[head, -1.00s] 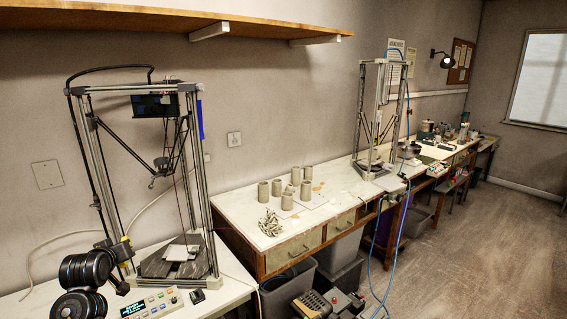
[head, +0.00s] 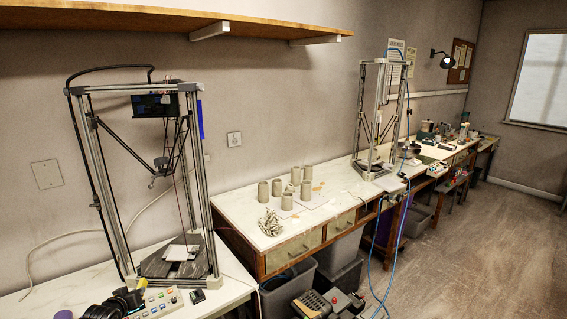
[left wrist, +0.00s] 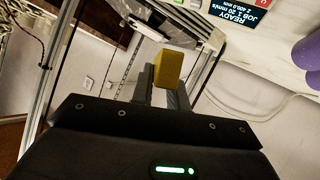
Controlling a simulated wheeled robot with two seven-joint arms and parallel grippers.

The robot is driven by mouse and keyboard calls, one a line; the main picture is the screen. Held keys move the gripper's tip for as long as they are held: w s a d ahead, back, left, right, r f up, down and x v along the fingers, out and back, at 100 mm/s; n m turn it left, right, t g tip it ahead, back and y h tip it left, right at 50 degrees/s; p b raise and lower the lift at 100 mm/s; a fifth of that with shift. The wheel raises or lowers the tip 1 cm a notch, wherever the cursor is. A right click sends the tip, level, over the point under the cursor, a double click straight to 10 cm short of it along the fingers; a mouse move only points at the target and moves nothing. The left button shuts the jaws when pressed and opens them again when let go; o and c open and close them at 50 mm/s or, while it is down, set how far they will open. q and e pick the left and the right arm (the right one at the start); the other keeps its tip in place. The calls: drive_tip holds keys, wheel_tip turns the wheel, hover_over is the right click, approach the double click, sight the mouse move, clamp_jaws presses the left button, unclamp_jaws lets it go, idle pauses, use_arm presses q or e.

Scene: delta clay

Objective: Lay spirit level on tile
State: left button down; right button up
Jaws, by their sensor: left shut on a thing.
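The spirit level, a small yellow block (left wrist: 168,69), is held between the fingers of my left gripper (left wrist: 162,88) in the left wrist view. In the head view a bit of yellow shows at the tip of my dark left gripper (head: 134,293), low at the left, over the front of the near bench. The white tile (head: 182,252) lies flat on the dark bed inside the near delta printer. The level is apart from the tile, in front of it and to its left. My right gripper is in neither view.
The printer's frame posts (head: 209,180) stand around the bed, and its print head (head: 163,165) hangs above the tile. A control panel (head: 160,302) with buttons lies in front of the printer. A purple thing (left wrist: 307,62) is nearby. Clay cups (head: 287,200) stand on the farther bench.

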use_arm(q)
drive_tip(key=s+f+y, duration=0.1)
drive_tip(key=s+f, duration=0.9)
drive_tip(key=s+d+n+g+y, duration=0.1)
drive_tip(key=s+n+y, duration=0.3)
drive_tip(key=s, duration=1.2)
drive_tip(key=w+d+r+m+t+h, duration=0.1)
drive_tip(key=w+d+r+m+h, duration=0.25)
drive_tip(key=w+d+r, duration=1.3)
drive_tip(key=s+d+r+h, duration=0.1)
drive_tip(key=s+d+r, duration=0.25)
drive_tip(key=r, duration=0.55)
drive_tip(key=s+d+r+m+h, duration=0.15)
drive_tip(key=d+r, duration=0.25)
drive_tip(key=r, duration=0.6)
drive_tip(key=s+d+r, duration=0.3)
drive_tip(key=s+r, duration=0.1)
drive_tip(key=r, duration=0.5)
wheel_tip(320, 180, down, 10)
drive_tip(key=b, duration=0.9)
drive_tip(key=shift+w+r+b, duration=0.15)
drive_tip(key=shift+r+b, duration=0.05)
drive_tip(key=shift+b, duration=0.1)
